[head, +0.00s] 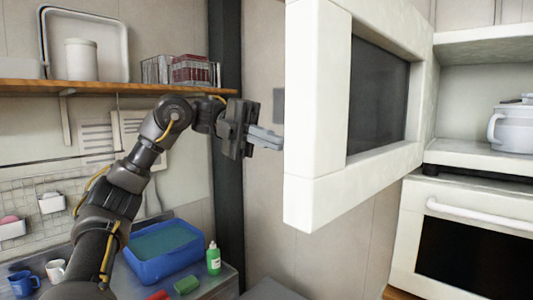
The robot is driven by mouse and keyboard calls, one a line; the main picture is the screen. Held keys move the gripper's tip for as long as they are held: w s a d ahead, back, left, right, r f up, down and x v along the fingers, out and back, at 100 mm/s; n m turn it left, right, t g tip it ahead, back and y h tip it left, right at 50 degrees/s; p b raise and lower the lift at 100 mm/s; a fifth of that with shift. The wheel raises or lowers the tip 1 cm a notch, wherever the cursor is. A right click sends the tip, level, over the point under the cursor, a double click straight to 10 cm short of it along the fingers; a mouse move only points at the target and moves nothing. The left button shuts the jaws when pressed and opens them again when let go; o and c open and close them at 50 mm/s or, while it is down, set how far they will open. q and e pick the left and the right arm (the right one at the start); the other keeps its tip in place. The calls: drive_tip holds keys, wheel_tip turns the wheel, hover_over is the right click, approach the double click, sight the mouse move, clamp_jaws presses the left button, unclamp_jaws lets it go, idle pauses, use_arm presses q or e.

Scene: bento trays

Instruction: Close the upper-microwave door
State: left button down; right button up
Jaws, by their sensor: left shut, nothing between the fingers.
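The upper-microwave door (312,140) is a thick white frame with a dark window (377,95), in the middle right of the head view. It stands open, swung out towards me, with its near end at the left and its far end by the white shelf unit. My left gripper (272,139) is shut and empty, just left of the door's near end. I cannot tell whether its fingertips touch the door. My right gripper is not in view.
A wooden shelf (120,88) is at the upper left. A blue basin (165,258) and a green bottle (213,260) are on the counter below my left arm.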

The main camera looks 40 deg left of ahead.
use_arm(q)
drive_tip(key=s+a+r+m+g+y, duration=0.1)
drive_tip(key=s+a+r, duration=0.15)
drive_tip(key=s, duration=0.85)
drive_tip(key=b+x, duration=0.1)
drive_tip(key=x, duration=1.2)
drive_tip(key=shift+d+r, duration=0.15)
drive_tip(key=shift+d, duration=0.15)
